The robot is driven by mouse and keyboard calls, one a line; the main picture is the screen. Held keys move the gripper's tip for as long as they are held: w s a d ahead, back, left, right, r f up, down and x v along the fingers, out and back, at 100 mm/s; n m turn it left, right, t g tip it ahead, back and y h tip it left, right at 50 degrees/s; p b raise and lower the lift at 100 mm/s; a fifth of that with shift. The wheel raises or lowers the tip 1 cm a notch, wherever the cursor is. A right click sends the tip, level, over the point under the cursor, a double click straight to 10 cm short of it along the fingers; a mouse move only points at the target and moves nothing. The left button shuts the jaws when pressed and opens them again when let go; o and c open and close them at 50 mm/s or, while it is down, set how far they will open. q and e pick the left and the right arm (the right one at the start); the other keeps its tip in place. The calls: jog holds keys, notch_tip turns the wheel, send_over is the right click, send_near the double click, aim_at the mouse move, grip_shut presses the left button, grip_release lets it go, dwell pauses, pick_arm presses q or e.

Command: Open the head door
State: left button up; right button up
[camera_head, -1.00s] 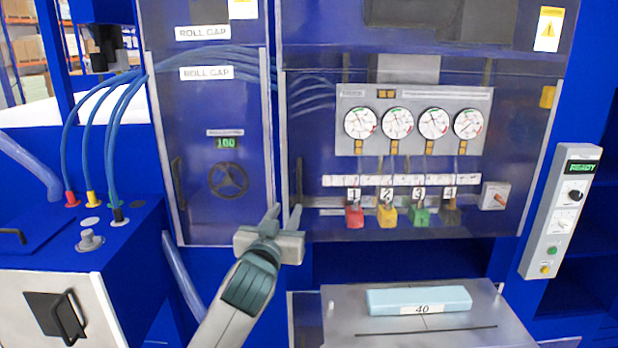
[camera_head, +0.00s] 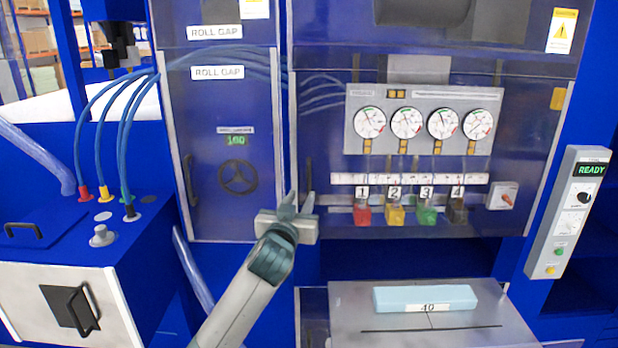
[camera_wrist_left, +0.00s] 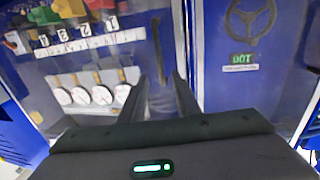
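The head door (camera_head: 330,215) is the wide see-through panel in front of the gauges and numbered valves, and it looks shut. Its dark upright handle (camera_head: 309,175) is near its left edge in the head view. In the left wrist view the handle (camera_wrist_left: 157,45) shows as a dark bar just beyond the fingertips. My left gripper (camera_head: 299,202) is just below the handle. Its two fingers are apart and nothing shows between them, so it is open. Whether a fingertip touches the handle or door cannot be told. My right gripper is in neither view.
The roll gap door (camera_head: 215,170), with a handwheel behind it, stands left of the head door. A blue foam block (camera_head: 425,298) marked 40 lies on a metal plate (camera_head: 350,335) below. A control panel (camera_head: 570,215) reading READY is at the right.

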aim_at(308, 182)
pick_arm(q)
jog(key=w+p, duration=0.1)
jog(key=w, duration=0.1)
jog(key=w+d+p, duration=0.1)
jog(key=w, duration=0.2)
jog(key=w+p, duration=0.1)
jog(key=w, duration=0.2)
jog(key=shift+w+d+r, duration=0.1)
jog(key=shift+w+d, duration=0.15)
jog(key=shift+d, duration=0.1)
jog(key=shift+w+d, duration=0.2)
jog(key=shift+w, duration=0.85)
grip_shut()
